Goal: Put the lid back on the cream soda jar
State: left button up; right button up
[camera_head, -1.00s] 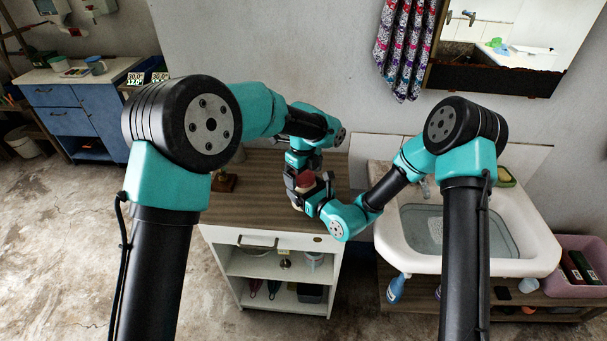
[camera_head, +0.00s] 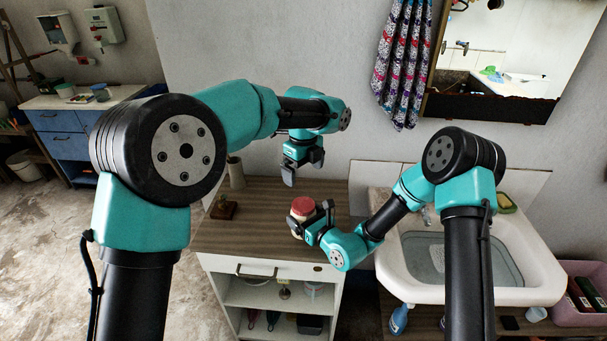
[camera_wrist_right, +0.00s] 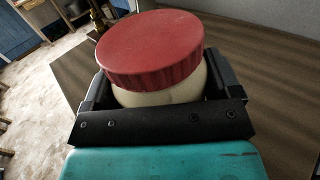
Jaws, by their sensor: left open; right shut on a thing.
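The cream-coloured jar (camera_wrist_right: 165,97) is held in my right gripper (camera_head: 313,220) above the wooden counter's front right part. The red ribbed lid (camera_wrist_right: 150,48) lies over the jar's mouth and hides it. In the right wrist view the lid looks slightly off to the left; I cannot tell whether it is fully seated. The lid also shows as a red disc in the head view (camera_head: 303,205). My left gripper (camera_head: 302,171) is open and empty, above and behind the jar, apart from the lid.
The wooden counter (camera_head: 262,210) has clear room left of the jar. A small brown stand (camera_head: 223,207) and a pale cylinder (camera_head: 236,172) stand at its left. A white washbasin (camera_head: 530,292) is to the right, and a patterned curtain (camera_head: 402,60) hangs behind.

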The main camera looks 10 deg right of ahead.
jog(key=o, duration=1.6)
jog(key=shift+c, duration=0.2)
jog(key=shift+s, duration=0.1)
jog(key=v, duration=1.7)
jog(key=shift+s, duration=0.15)
